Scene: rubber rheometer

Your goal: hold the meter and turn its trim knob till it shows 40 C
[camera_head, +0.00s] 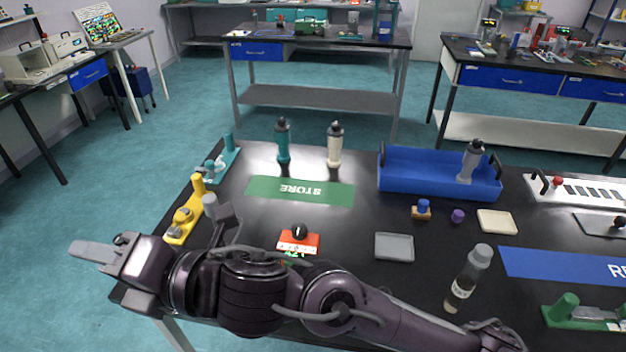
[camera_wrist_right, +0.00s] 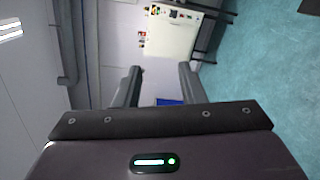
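A small orange-red meter (camera_head: 284,246) with a black knob (camera_head: 299,231) on top sits on the black table, in front of the green STORE mat. Part of a green readout (camera_head: 291,255) shows at its near edge, but my right arm covers the rest and I cannot read the value. My right arm stretches across the table's front from the right. My right gripper (camera_head: 100,272) is beyond the table's left edge, well left of the meter. In the wrist view, its two fingers (camera_wrist_right: 159,84) stand apart with nothing between them. My left gripper is not in view.
Yellow (camera_head: 184,221) and teal (camera_head: 221,160) clamp-like devices stand at the left edge. A grey tray (camera_head: 394,247) and a clear bottle (camera_head: 469,278) stand right of the meter. A blue crate (camera_head: 425,183) stands behind. Bare table lies between the meter and grey tray.

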